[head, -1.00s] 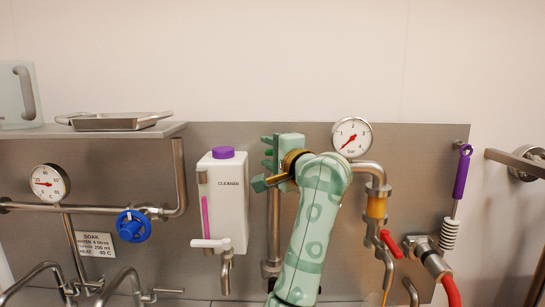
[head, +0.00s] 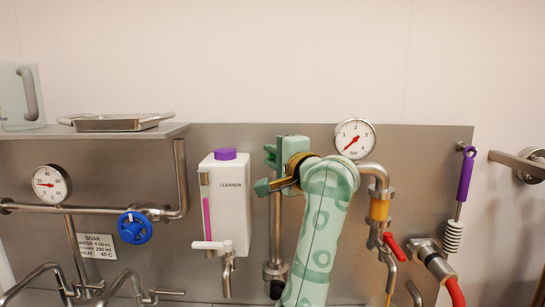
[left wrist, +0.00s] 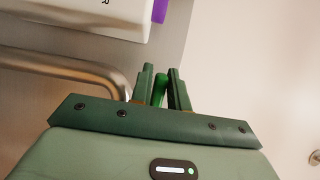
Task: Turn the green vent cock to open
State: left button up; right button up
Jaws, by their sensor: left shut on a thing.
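The green vent cock's handle (left wrist: 160,89) shows as a bright green piece between the two dark green fingers of my left gripper (left wrist: 161,82) in the left wrist view. The fingers are shut on it. In the head view my left gripper (head: 267,171) is at the upright steel pipe right of the cleaner tank, and my wrist hides most of the cock. I cannot tell the handle's exact angle. My right gripper is not in view.
The white cleaner tank (head: 224,203) stands close left of my gripper. A pressure gauge (head: 354,138), a red-handled valve (head: 394,247) and a red hose (head: 455,291) are to the right. A blue handwheel (head: 134,227) is further left. Room above the panel is free.

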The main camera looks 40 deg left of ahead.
aim_at(274, 158)
pick_arm(q)
jog(key=shift+s+d+f, duration=0.2)
jog(key=shift+d, duration=0.25)
jog(key=shift+s+d+r, duration=0.1)
jog(key=shift+s+d, duration=0.05)
jog(key=shift+d, duration=0.05)
jog(key=shift+d+b, duration=0.15)
jog(key=shift+b, duration=0.2)
jog(key=shift+s+d, duration=0.15)
jog(key=shift+d, duration=0.45)
jog(key=shift+b+v, duration=0.5)
jog(key=shift+v, duration=0.3)
jog(key=shift+d, duration=0.1)
